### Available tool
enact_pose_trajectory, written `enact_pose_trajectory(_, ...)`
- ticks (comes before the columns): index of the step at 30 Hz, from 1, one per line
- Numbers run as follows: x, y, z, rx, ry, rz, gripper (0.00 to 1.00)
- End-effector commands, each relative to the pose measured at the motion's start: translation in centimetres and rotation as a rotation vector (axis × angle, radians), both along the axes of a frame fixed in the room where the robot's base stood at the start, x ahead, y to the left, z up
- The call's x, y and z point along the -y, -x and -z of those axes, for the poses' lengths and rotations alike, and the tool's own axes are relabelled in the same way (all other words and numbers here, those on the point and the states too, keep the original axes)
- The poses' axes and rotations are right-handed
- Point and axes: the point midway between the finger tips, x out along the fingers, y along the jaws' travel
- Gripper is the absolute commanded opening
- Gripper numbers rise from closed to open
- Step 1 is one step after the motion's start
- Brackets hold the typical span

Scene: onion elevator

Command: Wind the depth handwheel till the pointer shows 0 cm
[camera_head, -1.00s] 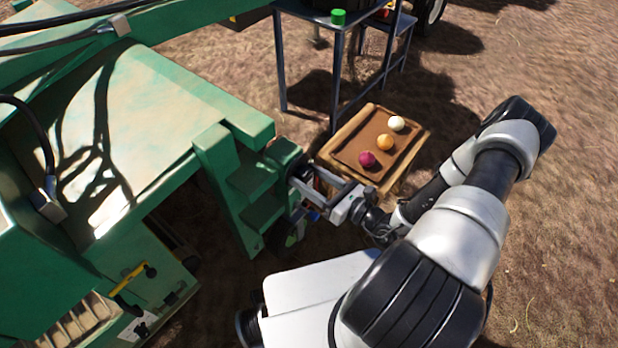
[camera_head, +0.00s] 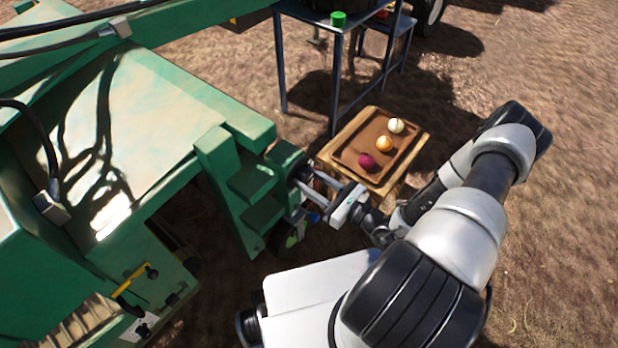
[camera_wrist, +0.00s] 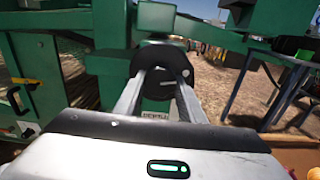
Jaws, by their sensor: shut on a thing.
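My gripper (camera_head: 317,192) reaches left to the side of the green machine (camera_head: 215,95), low by its stepped end. In the wrist view my gripper (camera_wrist: 163,80) has its two fingers shut on the dark round handwheel (camera_wrist: 165,56), in front of a green housing. A label (camera_wrist: 154,115) sits below the wheel, partly cut off by my gripper body and too small to read. I cannot make out the pointer or its scale in either view. In the head view the handwheel is mostly hidden at the fingertips.
A wooden tray (camera_head: 344,128) with a white, an orange and a purple onion stands just behind my gripper. A dark metal table (camera_head: 336,75) with a green cup (camera_head: 338,19) stands farther back. Bare ground lies open to the right.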

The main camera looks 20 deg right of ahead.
Motion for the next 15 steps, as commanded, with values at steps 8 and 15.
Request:
enact_pose_trajectory(8, 0.12, 0.0, -0.14, 0.15, 0.212, 0.001, 0.14)
enact_pose_trajectory(15, 0.2, -0.05, -0.17, 0.284, 0.397, 0.001, 0.14)
